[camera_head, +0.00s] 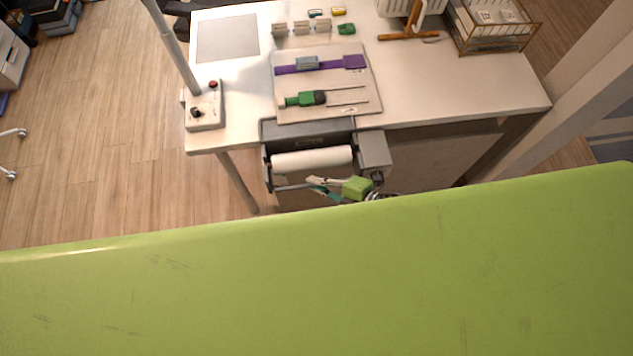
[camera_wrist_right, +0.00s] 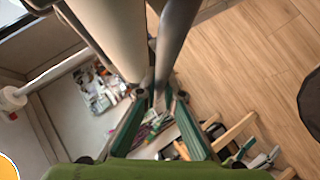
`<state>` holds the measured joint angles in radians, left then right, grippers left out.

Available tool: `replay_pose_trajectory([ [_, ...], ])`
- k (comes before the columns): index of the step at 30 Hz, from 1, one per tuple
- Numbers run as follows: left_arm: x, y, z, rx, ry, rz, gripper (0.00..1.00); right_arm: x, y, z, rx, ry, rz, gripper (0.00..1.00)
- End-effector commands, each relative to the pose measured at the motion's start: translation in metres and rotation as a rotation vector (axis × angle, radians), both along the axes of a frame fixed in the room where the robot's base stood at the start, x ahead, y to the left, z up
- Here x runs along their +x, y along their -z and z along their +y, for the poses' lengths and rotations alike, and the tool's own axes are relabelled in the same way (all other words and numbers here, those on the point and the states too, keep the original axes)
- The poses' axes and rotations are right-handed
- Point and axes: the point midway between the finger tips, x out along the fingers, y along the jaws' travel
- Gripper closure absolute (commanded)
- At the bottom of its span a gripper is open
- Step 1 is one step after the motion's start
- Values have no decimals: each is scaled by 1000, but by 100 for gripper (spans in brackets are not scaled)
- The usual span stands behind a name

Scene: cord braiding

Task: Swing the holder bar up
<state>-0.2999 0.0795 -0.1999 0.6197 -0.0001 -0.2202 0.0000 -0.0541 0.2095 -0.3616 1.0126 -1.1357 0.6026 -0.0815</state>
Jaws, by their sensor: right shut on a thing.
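The grey holder bar (camera_head: 290,187) runs across the front of an open unit under the desk edge, below and in front of a white roll (camera_head: 312,160). My right gripper (camera_head: 318,185) is shut on the bar near its middle. In the right wrist view, the teal fingers of my right gripper (camera_wrist_right: 157,100) close around the dark grey bar (camera_wrist_right: 176,40), with the pale roll (camera_wrist_right: 108,35) beside it. The bar's right part is hidden behind the gripper in the head view. My left gripper is not in view.
A wire basket (camera_head: 495,45) stands at the back right. A control box (camera_head: 205,107) with a pole sits at the left corner. My green body covers the lower head view.

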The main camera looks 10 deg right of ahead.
Motion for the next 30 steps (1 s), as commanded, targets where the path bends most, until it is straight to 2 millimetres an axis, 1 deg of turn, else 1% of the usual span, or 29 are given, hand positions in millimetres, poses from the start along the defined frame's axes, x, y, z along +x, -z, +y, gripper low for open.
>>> replay_pose_trajectory([
  [3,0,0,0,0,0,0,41,1,0,-1,-1,1,-1,100],
  [4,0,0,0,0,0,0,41,1,0,-1,-1,1,-1,87],
  [5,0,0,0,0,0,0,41,1,0,-1,-1,1,-1,79],
  [6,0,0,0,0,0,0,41,1,0,-1,-1,1,-1,74],
  [13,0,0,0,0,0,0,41,0,0,0,-1,1,-1,74],
  [16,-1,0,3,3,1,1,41,-1,0,-1,-1,0,-1,74],
  [20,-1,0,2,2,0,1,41,-6,-3,-8,-3,0,-1,74],
  [23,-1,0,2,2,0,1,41,-14,-9,-18,-4,-1,-1,74],
  [30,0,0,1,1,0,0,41,-44,-30,-54,-5,-3,0,74],
])
